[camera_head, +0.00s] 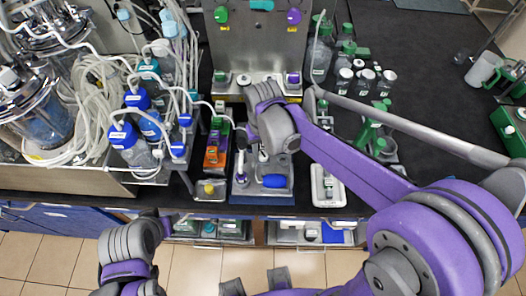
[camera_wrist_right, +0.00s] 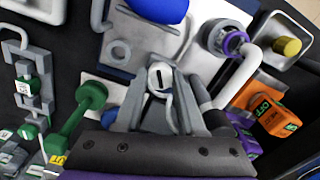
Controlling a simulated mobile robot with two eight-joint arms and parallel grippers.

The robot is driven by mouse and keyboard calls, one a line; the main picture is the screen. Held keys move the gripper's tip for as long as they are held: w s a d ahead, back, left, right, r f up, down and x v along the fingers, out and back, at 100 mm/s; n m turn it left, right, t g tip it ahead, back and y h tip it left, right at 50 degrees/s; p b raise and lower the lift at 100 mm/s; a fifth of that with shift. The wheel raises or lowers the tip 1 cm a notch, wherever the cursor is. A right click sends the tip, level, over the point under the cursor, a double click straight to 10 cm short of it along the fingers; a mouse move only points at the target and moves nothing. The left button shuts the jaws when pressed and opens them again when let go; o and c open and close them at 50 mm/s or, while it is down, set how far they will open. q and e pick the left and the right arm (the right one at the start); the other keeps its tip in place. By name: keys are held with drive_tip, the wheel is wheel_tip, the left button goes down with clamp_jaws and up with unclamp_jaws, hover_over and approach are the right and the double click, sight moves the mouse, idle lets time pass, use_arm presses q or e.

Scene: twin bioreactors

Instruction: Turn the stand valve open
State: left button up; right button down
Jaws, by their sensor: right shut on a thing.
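A small round white knob with a dark slot (camera_wrist_right: 159,76), which appears to be the stand valve, shows in the right wrist view. It sits between the grey fingers of my right gripper (camera_wrist_right: 162,90), which are shut on it. In the head view my right gripper (camera_head: 263,152) reaches down over the small stand with a dark blue base (camera_head: 263,198). The hand and wrist hide most of the knob there.
An orange block (camera_head: 213,156) stands left of the stand, and a white tray (camera_head: 327,187) stands to its right. Blue-capped bottles (camera_head: 127,137) with white tubing crowd the left. Green-capped bottles (camera_head: 345,75) stand at the back right. The bench's front edge lies close before the stand.

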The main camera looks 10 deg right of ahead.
sight(263, 154)
drive_tip(key=n, duration=0.5)
drive_tip(key=shift+n+b, duration=0.3)
drive_tip(key=shift+b, duration=0.1)
drive_tip(key=n, duration=0.5)
drive_tip(key=shift+n+b, duration=0.35)
drive_tip(key=shift+n, duration=0.05)
drive_tip(key=c, duration=0.8)
unclamp_jaws()
drive_tip(key=shift+r, duration=0.1)
wheel_tip(263, 154, up, 11)
drive_tip(key=shift+f+p, duration=0.15)
drive_tip(key=shift+p, duration=0.25)
